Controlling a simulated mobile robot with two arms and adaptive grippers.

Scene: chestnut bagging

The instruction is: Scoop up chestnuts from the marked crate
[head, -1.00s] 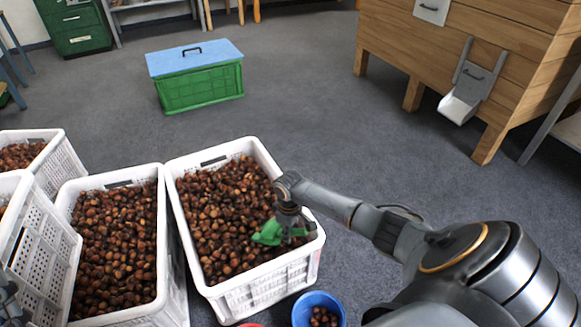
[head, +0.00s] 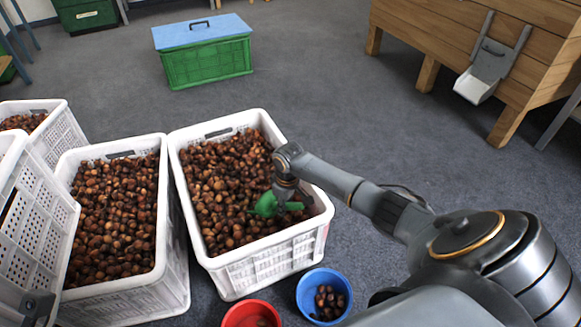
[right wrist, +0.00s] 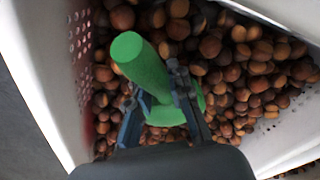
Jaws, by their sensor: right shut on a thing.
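A white crate (head: 231,277) full of brown chestnuts (head: 225,185) stands in the middle of the head view. Its perforated wall (right wrist: 78,75) shows a reddish patch in the right wrist view. My right gripper (head: 287,200) is inside this crate, near its right side, low over the chestnuts. It is shut on a green scoop (head: 265,204), whose thick rounded handle (right wrist: 138,60) sticks up between the fingers in the right wrist view. The scoop's bowl is partly hidden at the chestnuts. A small dark part at the lower left (head: 38,305) may be my left gripper; its fingers cannot be made out.
Another white crate of chestnuts (head: 125,308) stands close on the left, with more crates beyond. A blue bowl (head: 307,292) with some chestnuts and a red bowl (head: 235,316) sit in front. A green box with blue lid (head: 205,62) and a wooden hopper (head: 450,50) stand farther back.

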